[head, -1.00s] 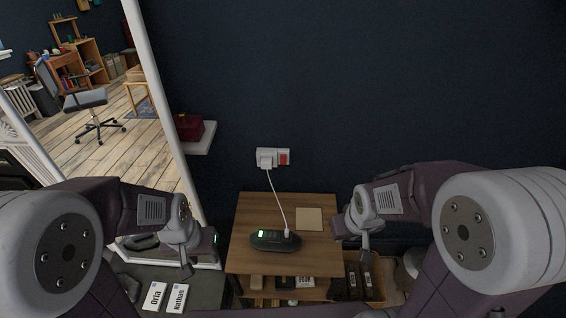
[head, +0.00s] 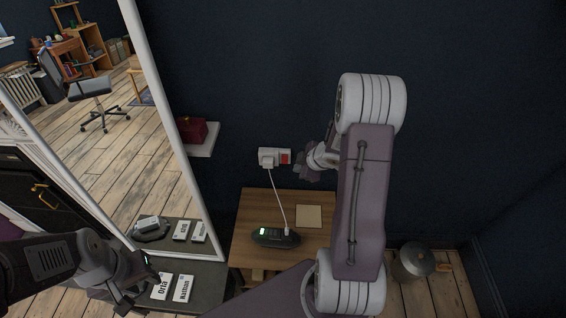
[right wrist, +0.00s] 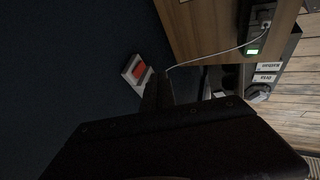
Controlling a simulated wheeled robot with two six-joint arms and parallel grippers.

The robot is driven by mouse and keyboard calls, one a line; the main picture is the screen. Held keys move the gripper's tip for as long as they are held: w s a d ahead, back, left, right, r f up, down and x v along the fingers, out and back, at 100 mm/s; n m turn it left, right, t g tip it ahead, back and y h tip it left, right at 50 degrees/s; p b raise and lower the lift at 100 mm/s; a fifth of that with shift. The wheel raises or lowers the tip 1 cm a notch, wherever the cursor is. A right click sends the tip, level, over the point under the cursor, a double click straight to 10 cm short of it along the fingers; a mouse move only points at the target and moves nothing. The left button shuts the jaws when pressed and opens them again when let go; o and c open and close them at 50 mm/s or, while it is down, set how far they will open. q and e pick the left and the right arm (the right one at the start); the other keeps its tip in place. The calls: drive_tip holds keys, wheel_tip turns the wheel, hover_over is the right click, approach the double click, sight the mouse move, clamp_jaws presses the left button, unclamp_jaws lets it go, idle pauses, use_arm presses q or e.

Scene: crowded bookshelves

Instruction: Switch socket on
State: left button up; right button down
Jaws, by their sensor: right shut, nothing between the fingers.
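The white wall socket (head: 267,157) is on the dark blue wall, with a white plug and cable in its left part and a red switch (head: 285,157) at its right end. The socket also shows in the right wrist view (right wrist: 129,70), its red switch (right wrist: 139,70) close beyond my fingers. My right gripper (head: 304,173) is shut and empty, just right of and slightly below the switch; contact cannot be made out. The switch's on or off position is too small to tell. My left gripper (head: 136,284) is low at the left, far from the socket; its jaw opening is unclear.
A small wooden table (head: 250,210) stands below the socket. On it are a dark device (head: 275,237) with a green display, joined to the cable, and a beige card (head: 309,216). A mirror stands left; a white shelf (head: 205,143) holds a red box (head: 191,130).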

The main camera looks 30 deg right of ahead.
sight(285, 159)
drive_tip(key=w+d+f, duration=0.1)
drive_tip(key=w+f, duration=0.8)
idle(0.4)
drive_tip(key=shift+d, duration=0.1)
